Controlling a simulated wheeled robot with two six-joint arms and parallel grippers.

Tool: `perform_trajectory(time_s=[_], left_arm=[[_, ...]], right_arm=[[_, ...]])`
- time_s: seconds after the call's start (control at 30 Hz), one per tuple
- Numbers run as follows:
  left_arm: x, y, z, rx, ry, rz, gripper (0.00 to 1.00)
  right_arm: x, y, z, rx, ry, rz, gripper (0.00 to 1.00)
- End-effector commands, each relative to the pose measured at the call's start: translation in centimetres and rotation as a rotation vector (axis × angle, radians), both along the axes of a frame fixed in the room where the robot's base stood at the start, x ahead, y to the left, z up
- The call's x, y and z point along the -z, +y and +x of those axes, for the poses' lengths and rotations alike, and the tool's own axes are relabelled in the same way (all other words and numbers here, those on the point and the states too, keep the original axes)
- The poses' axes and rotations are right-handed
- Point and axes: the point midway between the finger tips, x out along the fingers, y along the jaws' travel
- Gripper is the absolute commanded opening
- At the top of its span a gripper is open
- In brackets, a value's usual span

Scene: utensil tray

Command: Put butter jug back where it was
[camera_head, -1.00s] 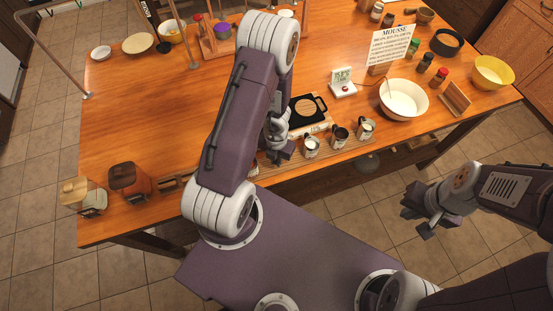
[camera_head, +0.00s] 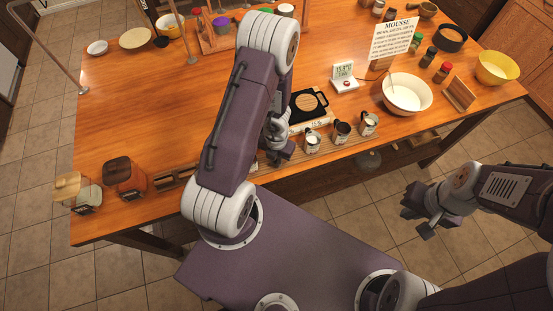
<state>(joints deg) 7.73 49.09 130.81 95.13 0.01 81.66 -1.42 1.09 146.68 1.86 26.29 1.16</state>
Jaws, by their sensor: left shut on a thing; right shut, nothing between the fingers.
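My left gripper (camera_head: 280,154) is low over the front edge of the table, just left of a row of small metal jugs. It is shut on what I take to be the butter jug, mostly hidden behind my arm and fingers. The row shows a jug with pale contents (camera_head: 312,142), a jug with dark contents (camera_head: 342,132) and another pale one (camera_head: 369,124). They stand upright on a slatted wooden strip (camera_head: 325,152). My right gripper (camera_head: 418,222) is shut and empty, out over the floor beyond the table's front edge.
A scale with a black top (camera_head: 308,104) stands behind the jugs. A small display (camera_head: 343,77), a white bowl (camera_head: 406,94) and a recipe sign (camera_head: 392,38) are further right. Lidded jars (camera_head: 125,176) stand at the front left. The table's left middle is clear.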

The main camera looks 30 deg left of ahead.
Motion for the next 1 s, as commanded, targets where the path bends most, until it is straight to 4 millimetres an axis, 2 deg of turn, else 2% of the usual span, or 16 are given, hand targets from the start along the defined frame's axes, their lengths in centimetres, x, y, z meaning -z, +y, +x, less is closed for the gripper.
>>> perform_trajectory(time_s=[0.17, 0.2, 0.27, 0.67, 0.77, 1.0], left_arm=[[0.5, 0.0, 0.0, 0.000, 0.000, 0.000, 0.00], [0.3, 0.0, 0.0, 0.000, -0.001, 0.000, 0.19], [0.3, 0.0, 0.0, 0.000, 0.000, 0.000, 0.36], [-0.2, 0.0, 0.0, 0.000, 0.000, 0.000, 0.36], [-1.4, 0.0, 0.0, 0.000, 0.000, 0.000, 0.36], [-6.5, 0.0, 0.0, 0.001, 0.000, 0.000, 0.36]], right_arm=[[0.5, 0.0, 0.0, 0.000, 0.000, 0.000, 0.00], [0.4, 0.0, 0.0, 0.000, 0.000, 0.000, 0.00], [0.3, 0.0, 0.0, 0.000, 0.000, 0.000, 0.00], [-0.2, 0.0, 0.0, 0.000, 0.000, 0.000, 0.00], [-1.4, 0.0, 0.0, 0.000, 0.000, 0.000, 0.00], [-6.5, 0.0, 0.0, 0.000, 0.000, 0.000, 0.00]])
